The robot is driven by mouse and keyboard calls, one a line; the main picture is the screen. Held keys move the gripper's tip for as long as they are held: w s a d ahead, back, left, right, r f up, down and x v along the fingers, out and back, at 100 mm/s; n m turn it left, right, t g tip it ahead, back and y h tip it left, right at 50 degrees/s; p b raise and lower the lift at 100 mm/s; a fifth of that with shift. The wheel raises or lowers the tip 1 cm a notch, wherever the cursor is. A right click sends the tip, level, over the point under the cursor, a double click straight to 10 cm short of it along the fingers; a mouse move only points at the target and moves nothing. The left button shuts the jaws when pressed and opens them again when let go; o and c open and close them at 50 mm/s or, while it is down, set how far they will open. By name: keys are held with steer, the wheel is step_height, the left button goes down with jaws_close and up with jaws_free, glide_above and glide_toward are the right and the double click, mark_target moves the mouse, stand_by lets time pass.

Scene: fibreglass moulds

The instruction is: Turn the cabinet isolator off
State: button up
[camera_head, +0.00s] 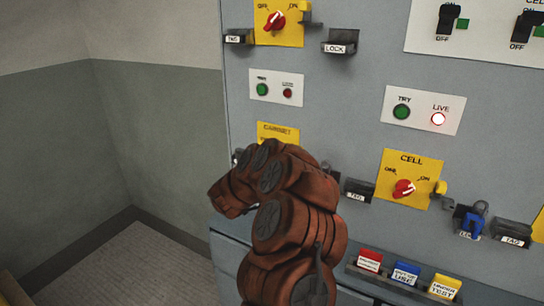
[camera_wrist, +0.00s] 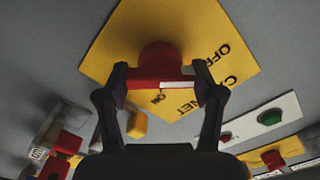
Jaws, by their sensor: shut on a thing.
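The cabinet isolator is a yellow plate (camera_head: 277,130) on the grey panel, mostly hidden behind my arm in the head view. In the wrist view the plate (camera_wrist: 120,45) fills the upper middle, with its red knob (camera_wrist: 157,57) at the centre. My gripper (camera_wrist: 163,84) is shut on the knob's red handle, one finger at each end. A white mark shows on the right half of the handle, between the ON and OFF labels; which it points to I cannot tell. A yellow hasp piece (camera_wrist: 137,125) shows below the plate. My gripper is hidden in the head view.
The CELL isolator (camera_head: 409,179) is to the right, its red knob towards ON. The lit LIVE lamp (camera_head: 438,119) is above it. Another isolator (camera_head: 279,22) is higher up. A blue padlock (camera_head: 472,219) and a tag tray (camera_head: 400,284) are lower right. The left floor is clear.

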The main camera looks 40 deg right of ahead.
steer(key=shift+f, duration=0.1)
steer(key=o, duration=1.2)
steer(key=shift+c, duration=0.2)
steer(key=v, duration=1.2)
